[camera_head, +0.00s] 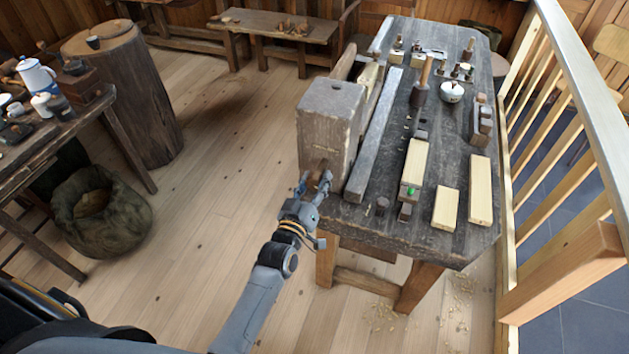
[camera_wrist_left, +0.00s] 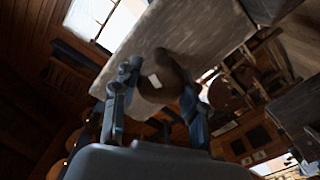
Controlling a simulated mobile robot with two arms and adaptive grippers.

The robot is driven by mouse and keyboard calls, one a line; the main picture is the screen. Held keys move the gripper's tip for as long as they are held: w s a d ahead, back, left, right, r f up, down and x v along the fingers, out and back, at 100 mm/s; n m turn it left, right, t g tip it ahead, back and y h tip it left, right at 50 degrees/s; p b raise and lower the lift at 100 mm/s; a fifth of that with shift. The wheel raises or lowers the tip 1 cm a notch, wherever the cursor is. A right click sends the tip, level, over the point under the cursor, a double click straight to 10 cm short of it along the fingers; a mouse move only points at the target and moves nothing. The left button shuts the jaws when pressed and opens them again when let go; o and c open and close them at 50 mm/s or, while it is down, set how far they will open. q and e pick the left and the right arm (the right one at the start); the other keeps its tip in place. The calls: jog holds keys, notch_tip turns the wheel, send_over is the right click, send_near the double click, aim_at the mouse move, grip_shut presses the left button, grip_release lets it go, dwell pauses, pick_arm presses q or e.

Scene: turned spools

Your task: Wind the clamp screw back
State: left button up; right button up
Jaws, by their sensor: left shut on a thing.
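The clamp block (camera_head: 329,122) is a thick grey wooden jaw at the front left corner of the workbench (camera_head: 385,205). A brown clamp screw (camera_head: 322,168) sticks out of its near face. My left gripper (camera_head: 315,186) is at this screw, shut on its end. In the left wrist view, the screw's rounded brown end (camera_wrist_left: 160,78) sits between the two fingers of the left gripper (camera_wrist_left: 155,95), with a pale patch on it. The underside of the jaw shows behind it. The fingers hide part of the screw. My right gripper is not in view.
A railing (camera_head: 570,130) runs along the right. A sack (camera_head: 97,208) and a stump (camera_head: 130,95) stand left. The floor between is clear.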

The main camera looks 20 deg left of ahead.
pick_arm(q)
jog(key=shift+w+r, duration=0.15)
jog(key=shift+r, duration=0.15)
jog(key=o, duration=1.1)
jog(key=shift+c, duration=0.2)
jog(key=shift+o, duration=0.5)
jog(key=shift+w+f, duration=0.2)
jog(key=shift+f, duration=0.1)
jog(key=shift+s, duration=0.15)
jog(key=s, duration=1.1)
jog(key=shift+s+a, duration=0.15)
jog(key=shift+s, duration=0.25)
